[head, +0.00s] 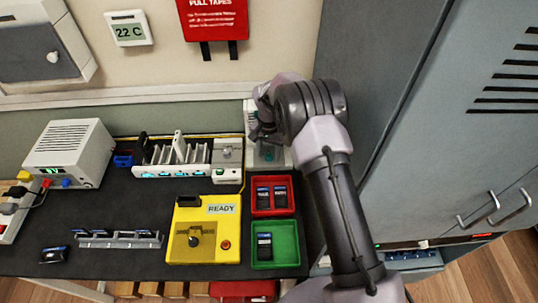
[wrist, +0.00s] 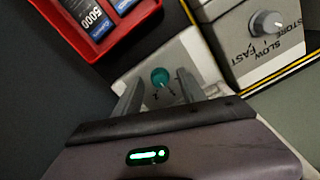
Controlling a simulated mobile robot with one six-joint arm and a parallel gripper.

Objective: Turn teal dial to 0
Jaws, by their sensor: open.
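The teal dial (wrist: 160,77) shows in the wrist view on a pale panel (wrist: 130,72), with dark marks on the panel near it. Which mark the dial points to is too small to tell. My gripper (wrist: 159,84) is open, with one finger on each side of the dial; I cannot tell whether either finger touches it. In the head view my gripper (head: 262,132) is over the pale panel (head: 282,160) by the wall and hides much of the dial.
A grey box (wrist: 235,50) with a grey knob marked SLOW, FAST and STORE stands right of the dial in the wrist view. A red tray (head: 291,210) of phones or batteries and a green tray (head: 298,252) lie in front. A tall grey cabinet (head: 400,120) stands close on the right.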

